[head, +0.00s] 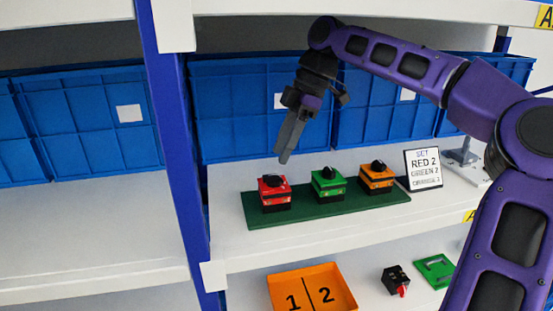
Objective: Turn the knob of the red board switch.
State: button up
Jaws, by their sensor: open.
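The red board switch (274,194) is a red box with a black base and a black knob (272,181) on top. It sits at the left end of a green board (330,206) on the shelf. A green switch (328,183) and an orange switch (377,177) stand to its right on the same board. My gripper (284,157) points down above and slightly right of the red switch's knob, apart from it. It is open and seen nearly edge-on, so the gap between its fingers hardly shows. The exact knob pointing direction is too small to tell.
A sign (423,169) reading "SET RED 2, GREEN 2, ORANGE 2" stands right of the board. Blue bins (232,110) line the back. A blue post (172,130) rises at left. An orange tray (311,290) marked 1 and 2 lies on the shelf below, left of a black switch (396,280).

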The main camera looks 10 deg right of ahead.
jog(key=d+p, duration=0.1)
jog(key=d, duration=1.1)
